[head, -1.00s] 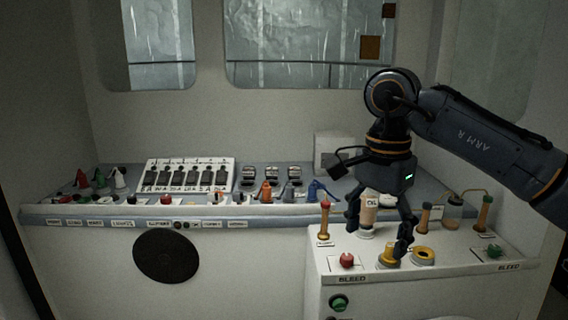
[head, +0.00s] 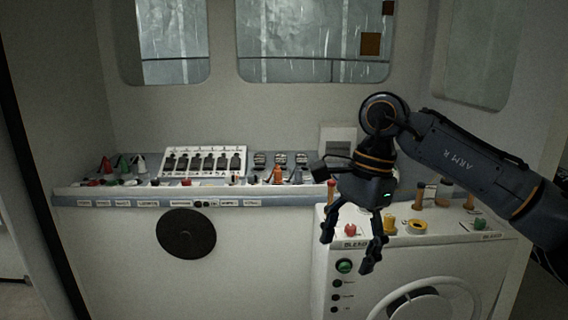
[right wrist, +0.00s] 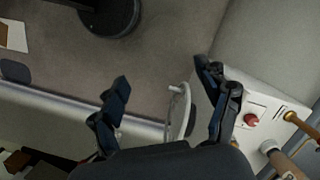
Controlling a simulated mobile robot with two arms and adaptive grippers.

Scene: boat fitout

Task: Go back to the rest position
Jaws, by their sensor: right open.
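My right gripper (head: 347,254) is open and empty in the head view. It points down in front of the white bleed cabinet (head: 420,270), near its front top edge, and is apart from the knobs on top. In the right wrist view its two spread fingers (right wrist: 165,98) have the grey floor and the rim of a white wheel between them, with nothing held. My left gripper is not in view.
The cabinet top carries a red knob (head: 350,230), a yellow ring (head: 417,227) and a green knob (head: 480,223). A white wheel (head: 385,306) sits on its front. A console with switches (head: 205,160) and a round black disc (head: 186,233) stands left.

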